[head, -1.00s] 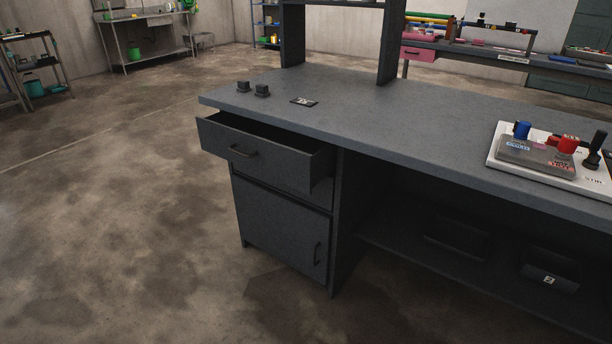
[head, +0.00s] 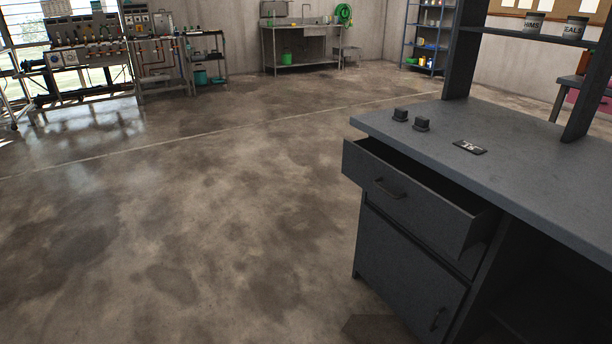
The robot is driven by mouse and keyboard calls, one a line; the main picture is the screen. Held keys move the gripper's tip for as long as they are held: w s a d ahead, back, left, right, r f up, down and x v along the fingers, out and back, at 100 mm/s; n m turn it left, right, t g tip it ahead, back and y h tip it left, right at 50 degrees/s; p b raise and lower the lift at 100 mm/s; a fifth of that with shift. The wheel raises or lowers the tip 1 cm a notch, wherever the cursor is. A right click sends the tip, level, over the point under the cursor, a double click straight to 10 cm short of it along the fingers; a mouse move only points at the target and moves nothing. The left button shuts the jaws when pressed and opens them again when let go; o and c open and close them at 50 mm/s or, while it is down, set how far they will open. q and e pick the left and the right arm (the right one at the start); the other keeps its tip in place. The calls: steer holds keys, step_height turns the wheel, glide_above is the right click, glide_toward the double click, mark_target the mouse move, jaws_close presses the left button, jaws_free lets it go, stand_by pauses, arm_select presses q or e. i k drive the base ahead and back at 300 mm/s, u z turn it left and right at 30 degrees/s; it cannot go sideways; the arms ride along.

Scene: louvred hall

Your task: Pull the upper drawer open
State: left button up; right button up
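The upper drawer (head: 416,205) of the grey workbench stands pulled out partway, at the right of the head view. Its dark bar handle (head: 389,188) is on the front face, with nothing touching it. The drawer's inside is dark, and I cannot see any contents. Below it is a closed cupboard door (head: 408,269) with its own handle (head: 438,318). Neither of my grippers shows in the head view.
The bench top (head: 520,178) carries two small dark blocks (head: 411,119) and a dark plate (head: 470,147). A shelf upright (head: 464,50) rises behind. Open floor (head: 180,220) fills the left and middle. A sink table (head: 300,45) and pipework rig (head: 85,60) stand far back.

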mark_target(455, 219)
steer(key=u, duration=0.3)
steer(key=i, duration=0.95)
steer(key=z, duration=0.15)
